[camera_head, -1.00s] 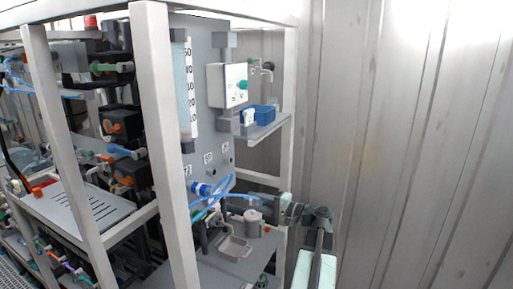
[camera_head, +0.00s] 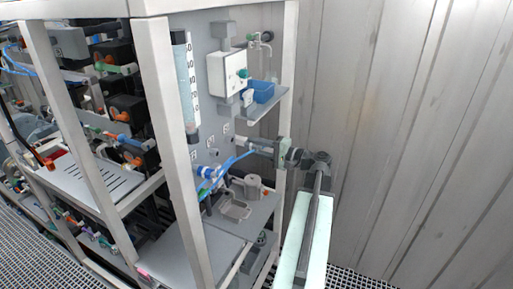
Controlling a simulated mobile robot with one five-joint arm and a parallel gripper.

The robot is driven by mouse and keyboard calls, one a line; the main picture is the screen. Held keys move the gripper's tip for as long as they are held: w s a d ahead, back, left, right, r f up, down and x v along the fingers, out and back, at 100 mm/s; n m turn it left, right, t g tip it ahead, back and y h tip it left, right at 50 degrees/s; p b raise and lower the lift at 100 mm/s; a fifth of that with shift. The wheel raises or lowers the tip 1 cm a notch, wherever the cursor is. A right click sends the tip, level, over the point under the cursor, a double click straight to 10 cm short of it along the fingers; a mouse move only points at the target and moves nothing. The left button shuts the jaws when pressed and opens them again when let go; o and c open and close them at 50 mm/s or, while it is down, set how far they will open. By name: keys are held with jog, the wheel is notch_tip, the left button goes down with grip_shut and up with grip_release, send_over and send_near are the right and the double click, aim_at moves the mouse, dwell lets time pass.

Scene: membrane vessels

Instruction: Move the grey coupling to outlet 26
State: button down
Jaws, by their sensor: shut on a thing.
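My gripper (camera_head: 258,147) reaches in from the right at the front of the grey panel (camera_head: 211,105). It is shut on the grey coupling (camera_head: 243,142), a small pale piece pointing left toward the panel. A blue tube runs from near the coupling down left to a blue fitting (camera_head: 206,172) low on the panel. A row of small number labels (camera_head: 210,141) is on the lower panel; the digits are too small to read surely, so I cannot tell which outlet is 26. The coupling is apart from the blue fitting.
A white box with a green knob (camera_head: 228,73) and a blue bin (camera_head: 260,91) on a shelf are above my gripper. A grey tray (camera_head: 235,210) and a grey cup-like part (camera_head: 252,186) stand below. A white frame post (camera_head: 175,140) stands left. A metal wall is right.

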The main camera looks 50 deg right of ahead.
jog(key=shift+x, duration=2.45)
jog(key=shift+w+a, duration=0.1)
jog(key=shift+w, duration=0.45)
jog(key=c, duration=0.9)
grip_release()
jog(key=v, duration=0.7)
jog(key=shift+s, duration=0.4)
